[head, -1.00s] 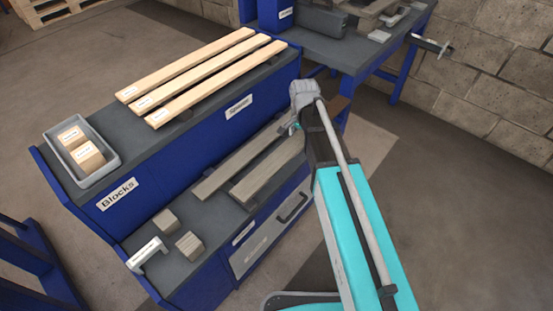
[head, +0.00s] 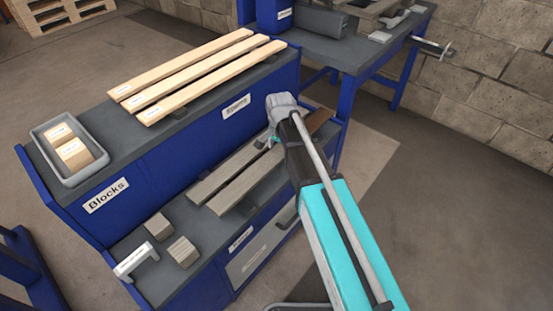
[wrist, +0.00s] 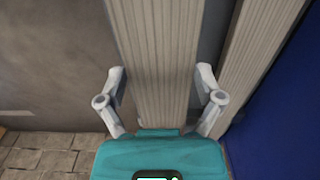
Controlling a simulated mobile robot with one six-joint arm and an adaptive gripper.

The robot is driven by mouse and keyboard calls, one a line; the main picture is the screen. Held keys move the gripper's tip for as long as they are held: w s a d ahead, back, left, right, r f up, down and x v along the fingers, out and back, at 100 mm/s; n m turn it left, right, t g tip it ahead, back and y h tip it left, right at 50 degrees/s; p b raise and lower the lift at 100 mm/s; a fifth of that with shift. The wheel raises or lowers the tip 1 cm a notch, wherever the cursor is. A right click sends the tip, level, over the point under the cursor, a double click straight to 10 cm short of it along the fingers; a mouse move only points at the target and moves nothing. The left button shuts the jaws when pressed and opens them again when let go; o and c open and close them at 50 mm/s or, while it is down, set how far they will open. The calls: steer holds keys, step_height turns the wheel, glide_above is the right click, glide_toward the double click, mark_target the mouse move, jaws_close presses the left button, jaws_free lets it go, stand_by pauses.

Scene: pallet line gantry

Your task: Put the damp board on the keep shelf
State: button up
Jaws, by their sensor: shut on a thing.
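Two grey, weathered boards lie side by side along the lower shelf of the blue unit in the head view. My gripper (wrist: 162,98) is shut on the front grey board (wrist: 157,60), with one finger at each long edge. This board also shows in the head view (head: 248,187). The second grey board (wrist: 258,55) runs beside it, nearer the blue riser. I see no label that tells which board is damp.
The upper shelf (head: 215,105) holds three pale labelled boards (head: 190,75) and a grey bin (head: 38,135) of blocks. Two grey blocks (head: 183,252) and a white bracket (head: 135,262) are on the lower shelf (head: 205,235). A workbench (head: 345,55) stands behind. The floor at right is open.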

mark_target(277, 157)
steer(key=shift+a+f+b, duration=0.45)
steer(key=shift+f+b, duration=1.55)
steer(key=shift+b, duration=0.05)
steer(key=shift+f, duration=0.2)
steer(key=o, duration=1.1)
steer(key=shift+d+r, duration=0.1)
steer(key=shift+c, duration=0.2)
steer(key=shift+r, duration=0.15)
step_height(277, 157, up, 12)
steer(key=p, duration=1.2)
